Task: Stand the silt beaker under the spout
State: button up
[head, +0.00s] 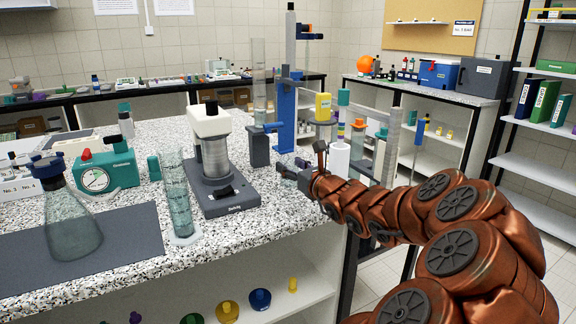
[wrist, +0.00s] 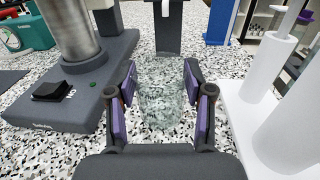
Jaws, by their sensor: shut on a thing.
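A clear glass beaker (wrist: 162,95) sits between my finger pads in the wrist view. My gripper (wrist: 160,108) is shut on its sides. The speckled counter shows through the glass; I cannot tell whether the beaker's base touches it. In the head view my gripper (head: 288,173) is low over the counter, right of the sieve shaker (head: 228,192); the beaker cannot be made out there. A dark grey block (wrist: 168,32) stands ahead of the beaker, with a small white piece at the top edge that may be a spout. The block (head: 259,152) carries a clear tube in the head view.
The shaker's base is close left of my fingers. White cylinders (wrist: 268,62) stand close on the right. A blue stand (head: 285,115) rises behind. A tall glass cylinder (head: 178,195), a flask (head: 70,225) and a teal gauge box (head: 107,172) are further left.

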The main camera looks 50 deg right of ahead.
jog(key=shift+w+d+f, duration=0.2)
jog(key=shift+w+f, duration=0.05)
jog(key=shift+w, duration=0.3)
jog(key=shift+w+d+f, duration=0.2)
jog(key=shift+w+f, duration=0.1)
jog(key=shift+w, duration=0.25)
jog(key=shift+w+d+f, duration=0.2)
jog(key=shift+w+f, duration=0.05)
jog(key=shift+w, duration=0.3)
jog(key=shift+d+p+x, duration=0.2)
jog(key=shift+p+x, duration=1.2)
jog(key=shift+x, duration=2)
jog(key=shift+f+b, duration=0.45)
jog(key=shift+b, duration=0.2)
jog(key=o, duration=1.2)
jog(key=shift+o, duration=0.2)
